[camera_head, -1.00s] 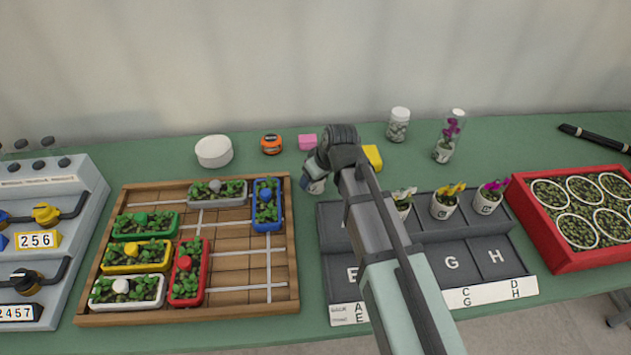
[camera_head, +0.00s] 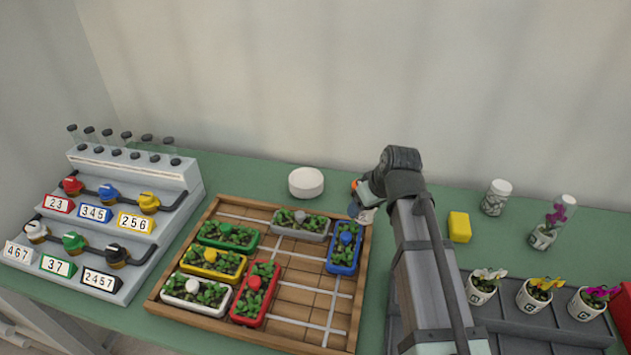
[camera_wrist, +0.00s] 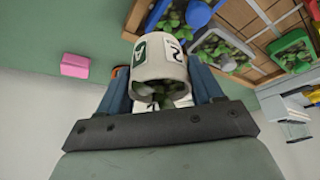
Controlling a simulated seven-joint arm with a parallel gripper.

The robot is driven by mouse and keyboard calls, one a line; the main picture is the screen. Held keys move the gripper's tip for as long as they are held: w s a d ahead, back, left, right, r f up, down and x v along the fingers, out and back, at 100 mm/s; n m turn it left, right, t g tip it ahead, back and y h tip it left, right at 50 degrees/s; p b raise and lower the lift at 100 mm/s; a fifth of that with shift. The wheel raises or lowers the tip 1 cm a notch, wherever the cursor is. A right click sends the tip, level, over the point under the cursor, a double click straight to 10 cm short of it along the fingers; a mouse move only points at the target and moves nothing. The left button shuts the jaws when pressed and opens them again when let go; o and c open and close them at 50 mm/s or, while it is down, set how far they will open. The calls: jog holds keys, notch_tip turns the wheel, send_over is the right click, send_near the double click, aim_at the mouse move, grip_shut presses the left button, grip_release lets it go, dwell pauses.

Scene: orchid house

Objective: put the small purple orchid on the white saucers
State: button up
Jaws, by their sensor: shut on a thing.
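My gripper (camera_head: 366,203) is shut on a white pot (camera_wrist: 160,62) with a green "A" tag. Its fingers (camera_wrist: 162,88) grip the pot's two sides in the wrist view. Green leaves show at the pot's opening; I cannot make out its flower's colour. In the head view the held pot (camera_head: 367,216) is mostly hidden by my gripper, right of the round white saucers (camera_head: 306,184) at the back of the table. A purple-flowered orchid (camera_head: 592,300) stands in a white pot at the rack's right end. Another purple orchid (camera_head: 545,232) is in a clear jar behind it.
A wooden tray (camera_head: 300,318) with several coloured planters lies left of my arm. A dark rack (camera_head: 520,330) holds potted orchids. A pink block (camera_wrist: 75,65) shows in the wrist view.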

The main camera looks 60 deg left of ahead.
jog(key=s+a+r+n, duration=0.1)
jog(key=s+a+r, duration=0.1)
jog(key=a, duration=0.7)
jog(key=s+a+r+n, duration=0.1)
jog(key=s+a, duration=0.2)
jog(key=a, duration=0.7)
jog(key=r+m, duration=0.1)
send_over(302, 174)
jog(key=d, duration=0.2)
jog(key=shift+d+f, duration=0.2)
jog(key=shift+f, duration=4.25)
jog(key=shift+f, duration=0.15)
jog(key=o, duration=1.2)
jog(key=shift+c, duration=0.2)
jog(key=v, duration=1.2)
jog(key=shift+w, duration=0.2)
